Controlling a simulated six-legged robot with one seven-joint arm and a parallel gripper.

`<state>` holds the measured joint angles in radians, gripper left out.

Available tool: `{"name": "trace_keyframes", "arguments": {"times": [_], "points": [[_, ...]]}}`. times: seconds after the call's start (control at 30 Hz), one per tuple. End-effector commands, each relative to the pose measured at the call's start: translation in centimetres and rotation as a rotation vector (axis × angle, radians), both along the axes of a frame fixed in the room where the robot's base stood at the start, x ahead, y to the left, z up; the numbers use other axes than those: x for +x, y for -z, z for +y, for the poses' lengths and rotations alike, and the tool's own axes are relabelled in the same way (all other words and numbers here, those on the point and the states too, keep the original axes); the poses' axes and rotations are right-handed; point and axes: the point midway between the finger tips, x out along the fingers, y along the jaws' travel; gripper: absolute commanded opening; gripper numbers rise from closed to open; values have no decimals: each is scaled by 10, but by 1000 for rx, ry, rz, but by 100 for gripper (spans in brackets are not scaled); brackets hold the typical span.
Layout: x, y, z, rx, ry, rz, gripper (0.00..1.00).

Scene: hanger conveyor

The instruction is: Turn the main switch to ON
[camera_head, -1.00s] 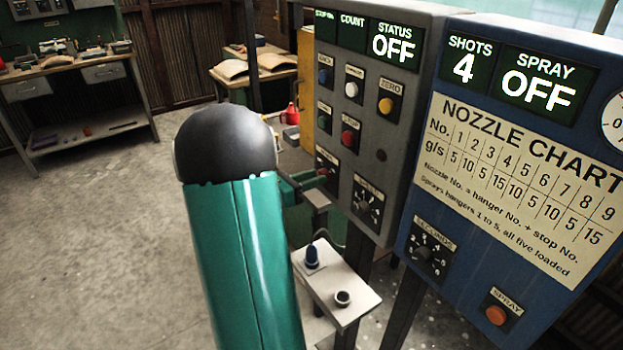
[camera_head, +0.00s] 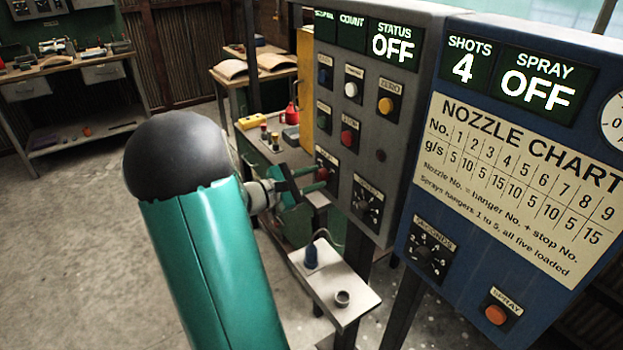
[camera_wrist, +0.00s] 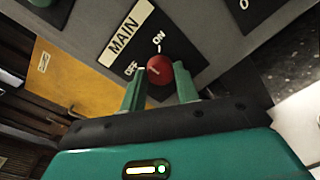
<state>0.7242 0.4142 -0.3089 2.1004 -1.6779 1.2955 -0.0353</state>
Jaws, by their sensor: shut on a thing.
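The main switch is a red knob (camera_wrist: 160,69) on a dark plate under a white MAIN label (camera_wrist: 126,33), with OFF to its left and ON above it. A pale mark on the knob points toward OFF. My gripper (camera_wrist: 160,84) has one green finger on each side of the knob and is shut on it. In the head view the red knob (camera_head: 322,173) shows small at the lower left of the grey control box (camera_head: 395,165), and my gripper (camera_head: 310,179) reaches it from the left. The STATUS display (camera_head: 393,43) reads OFF.
A blue spray box (camera_head: 420,195) with a nozzle chart stands at the right. A small pale shelf (camera_head: 350,303) with a blue knob and a dark socket is below the grey box. A bench (camera_head: 265,148) with small items lies behind my gripper. Open floor is at the left.

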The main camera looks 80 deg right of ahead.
Motion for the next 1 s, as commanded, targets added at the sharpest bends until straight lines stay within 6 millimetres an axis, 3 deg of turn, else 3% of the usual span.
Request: {"name": "trace_keyframes", "arguments": {"times": [0.6,1.0], "points": [[0,1,2,-371,-2,-423,8],[-1,2,2,-509,-1,-581,8]]}}
